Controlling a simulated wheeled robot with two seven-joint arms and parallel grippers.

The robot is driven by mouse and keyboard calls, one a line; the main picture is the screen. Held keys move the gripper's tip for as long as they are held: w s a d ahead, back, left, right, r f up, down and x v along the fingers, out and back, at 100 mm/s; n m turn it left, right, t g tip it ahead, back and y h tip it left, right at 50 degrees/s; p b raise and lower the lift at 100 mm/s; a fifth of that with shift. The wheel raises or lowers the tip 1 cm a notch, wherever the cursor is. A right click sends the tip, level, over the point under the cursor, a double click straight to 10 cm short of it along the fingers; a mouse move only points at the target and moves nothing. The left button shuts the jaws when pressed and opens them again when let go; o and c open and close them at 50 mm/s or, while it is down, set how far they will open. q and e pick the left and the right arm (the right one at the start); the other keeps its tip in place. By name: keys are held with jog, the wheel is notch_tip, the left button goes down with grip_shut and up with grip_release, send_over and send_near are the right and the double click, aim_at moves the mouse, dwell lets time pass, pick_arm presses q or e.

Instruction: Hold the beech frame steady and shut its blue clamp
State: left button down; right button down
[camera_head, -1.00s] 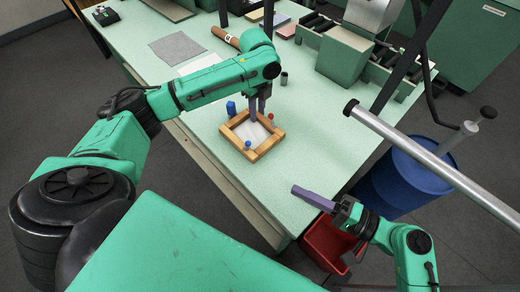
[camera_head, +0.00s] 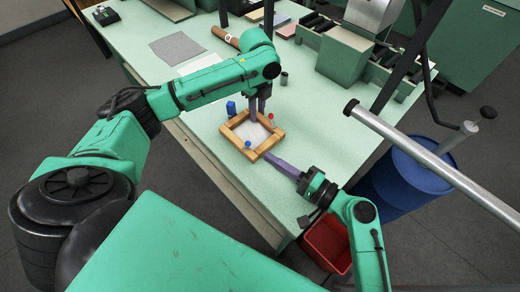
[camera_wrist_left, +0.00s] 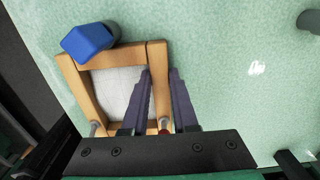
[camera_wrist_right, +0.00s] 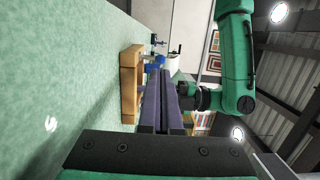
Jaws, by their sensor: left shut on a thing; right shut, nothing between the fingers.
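The beech frame (camera_head: 266,147) lies flat on the green table with a pale sheet inside it. My left gripper (camera_head: 259,115) comes down from above, shut on the frame's far right rail; its fingers straddle that rail in the left wrist view (camera_wrist_left: 160,100). A blue block (camera_head: 231,108) stands up at the frame's left corner, large in the left wrist view (camera_wrist_left: 88,42); it looks like the clamp. A blue knob (camera_head: 248,145) is on the near rail and a red knob (camera_head: 270,116) at the far right. My right gripper (camera_head: 270,158) is shut and empty beside the near right corner; contact is unclear.
A red bin (camera_head: 325,246) and a blue barrel (camera_head: 405,180) stand beyond the table's right edge. A metal bar (camera_head: 430,165) slants across the right. A small dark cup (camera_head: 284,78) stands behind the frame. The table front-left of the frame is clear.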

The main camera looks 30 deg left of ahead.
aim_at(247, 146)
jog(key=a, duration=0.4)
jog(key=shift+w+a, duration=0.3)
jog(key=shift+w, duration=0.1)
jog(key=shift+a+r+h, duration=0.15)
jog(key=shift+r+h, duration=0.1)
jog(key=shift+h, duration=0.25)
jog(key=shift+w+a+r+g+h, duration=0.15)
jog(key=shift+a+r+g+h, duration=0.25)
jog(key=shift+h, duration=0.7)
jog(key=shift+w+a+r+m+h, duration=0.2)
jog(key=shift+a+h, duration=0.1)
jog(key=shift+h, duration=0.25)
jog(key=shift+w+a+r+m+h, duration=0.1)
jog(key=shift+a+r+h, duration=0.15)
jog(key=shift+h, duration=0.3)
jog(key=shift+r, duration=0.8)
